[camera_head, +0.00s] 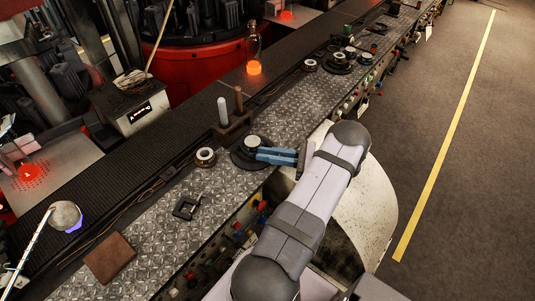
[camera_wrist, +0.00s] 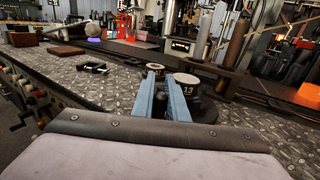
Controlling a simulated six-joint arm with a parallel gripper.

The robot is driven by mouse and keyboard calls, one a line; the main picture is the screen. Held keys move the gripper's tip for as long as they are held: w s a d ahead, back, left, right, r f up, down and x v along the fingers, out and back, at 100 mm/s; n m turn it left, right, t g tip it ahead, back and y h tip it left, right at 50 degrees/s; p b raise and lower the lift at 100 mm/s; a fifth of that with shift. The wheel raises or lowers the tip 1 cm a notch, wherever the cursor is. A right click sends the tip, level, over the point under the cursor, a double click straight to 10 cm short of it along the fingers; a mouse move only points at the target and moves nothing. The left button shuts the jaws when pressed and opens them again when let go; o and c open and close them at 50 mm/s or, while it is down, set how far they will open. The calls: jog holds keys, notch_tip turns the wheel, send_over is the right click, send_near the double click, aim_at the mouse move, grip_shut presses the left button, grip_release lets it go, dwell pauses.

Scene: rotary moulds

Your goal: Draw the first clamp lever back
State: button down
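A round dark mould (camera_head: 246,153) with a pale cap stands on the patterned metal bench. In the wrist view it shows a "13" label (camera_wrist: 188,90) just right of my fingers. My gripper (camera_head: 261,154) has blue fingers and reaches in from the right, close beside the mould. In the wrist view a narrow gap shows between the two fingers (camera_wrist: 163,78), and I see nothing clearly held in it. I cannot make out the clamp lever; it may be hidden by the fingers or too small to tell.
A black clamp-like frame (camera_head: 186,207) and a brown block (camera_head: 109,258) lie on the bench. A smaller ring-shaped mould (camera_head: 205,157) and a rack with upright rods (camera_head: 231,121) stand near the gripper. A second mould (camera_head: 338,62) is farther along. A glowing orange bottle (camera_head: 254,66) stands behind.

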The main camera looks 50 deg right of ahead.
jog(key=shift+r+m+t+h+p, duration=0.15)
jog(key=shift+m+t+h+p, duration=0.2)
jog(key=shift+h, duration=0.25)
jog(key=shift+w+a+m+h, duration=0.1)
jog(key=shift+m+h, duration=0.15)
jog(key=shift+h, duration=0.05)
jog(key=m+t+h+p, duration=0.1)
jog(key=m+h, duration=0.1)
jog(key=h, duration=0.1)
jog(key=shift+w+a+p, duration=0.1)
jog(key=shift+w+p, duration=0.1)
jog(key=shift+p, duration=0.2)
jog(key=m+h, duration=0.2)
jog(key=h, duration=0.1)
jog(key=m+h, duration=0.1)
jog(key=h, duration=0.1)
jog(key=shift+w+p, duration=0.3)
jog(key=shift+p, duration=0.05)
jog(key=shift+w+m+g+h, duration=0.15)
jog(key=shift+m+g+h, duration=0.1)
jog(key=shift+m+h, duration=1.3)
jog(key=shift+h, duration=0.55)
jog(key=c, duration=1.7)
grip_release()
jog(key=shift+c, duration=0.2)
